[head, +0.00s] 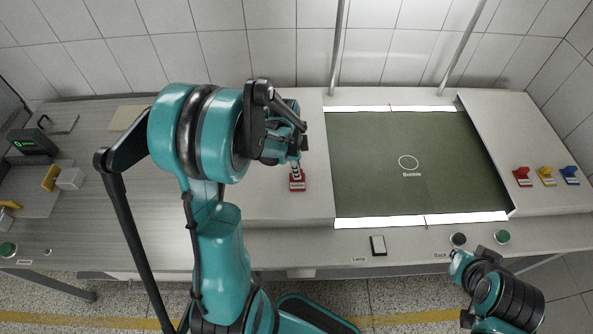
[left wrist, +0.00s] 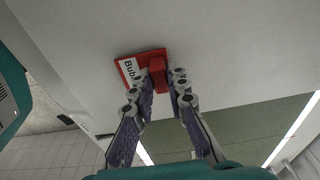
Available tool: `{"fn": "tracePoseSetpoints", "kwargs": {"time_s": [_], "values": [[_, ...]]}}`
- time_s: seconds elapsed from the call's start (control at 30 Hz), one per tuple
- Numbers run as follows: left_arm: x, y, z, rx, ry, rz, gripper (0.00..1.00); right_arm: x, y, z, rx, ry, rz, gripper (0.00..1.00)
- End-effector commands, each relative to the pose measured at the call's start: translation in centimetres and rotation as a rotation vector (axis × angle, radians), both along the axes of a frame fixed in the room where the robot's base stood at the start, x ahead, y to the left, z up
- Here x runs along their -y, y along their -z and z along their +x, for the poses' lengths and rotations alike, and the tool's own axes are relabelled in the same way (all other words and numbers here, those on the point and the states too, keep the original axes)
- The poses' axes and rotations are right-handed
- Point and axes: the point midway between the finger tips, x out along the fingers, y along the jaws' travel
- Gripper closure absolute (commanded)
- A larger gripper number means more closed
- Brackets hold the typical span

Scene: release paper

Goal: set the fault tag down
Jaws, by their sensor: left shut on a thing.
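The fault tag (head: 297,184) is a red plate with a white label and a raised red grip. In the left wrist view, the tag (left wrist: 127,70) shows part of the word "Bubble" on its label. My left gripper (head: 294,164) is shut on the tag's grip, with a finger on each side of it. The tag is over the pale panel left of the dark green sheet (head: 375,190); I cannot tell whether it touches the panel.
Red (head: 522,177), yellow (head: 546,177) and blue (head: 570,176) tags stand on the right panel. White light strips edge the sheet at back and front. A lamp switch (head: 377,245) and buttons line the front edge. Metal posts rise behind. The sheet is otherwise clear.

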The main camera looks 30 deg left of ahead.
Motion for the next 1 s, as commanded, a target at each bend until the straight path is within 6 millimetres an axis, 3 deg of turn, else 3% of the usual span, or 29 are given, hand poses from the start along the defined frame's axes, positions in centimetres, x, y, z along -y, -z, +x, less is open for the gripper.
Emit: {"fn": "tracePoseSetpoints", "kwargs": {"time_s": [0.37, 0.4, 0.47, 0.83, 1.0], "values": [[0.0, 0.6, 0.0, 0.0, 0.0, 0.0, 1.0, 0.0, 0.5, 0.0, 0.0, 0.0, 0.0, 1.0], [0.0, 0.5, 0.0, 0.0, 0.0, 0.0, 0.78, 0.0, 0.4, 0.0, 0.0, 0.0, 0.0, 1.0], [0.0, 0.5, 0.0, 0.0, 0.0, 0.0, 0.65, 0.0, 0.3, 0.0, 0.0, 0.0, 0.0, 1.0], [0.0, 0.1, 0.0, 0.0, -0.001, 0.0, 0.65, 0.0, -0.1, 0.0, 0.0, 0.0, 0.0, 1.0], [-0.2, -2.6, -0.2, 0.0, -0.001, 0.0, 0.65, 0.0, -0.8, 0.0, 0.0, 0.0, 0.0, 1.0]]}}
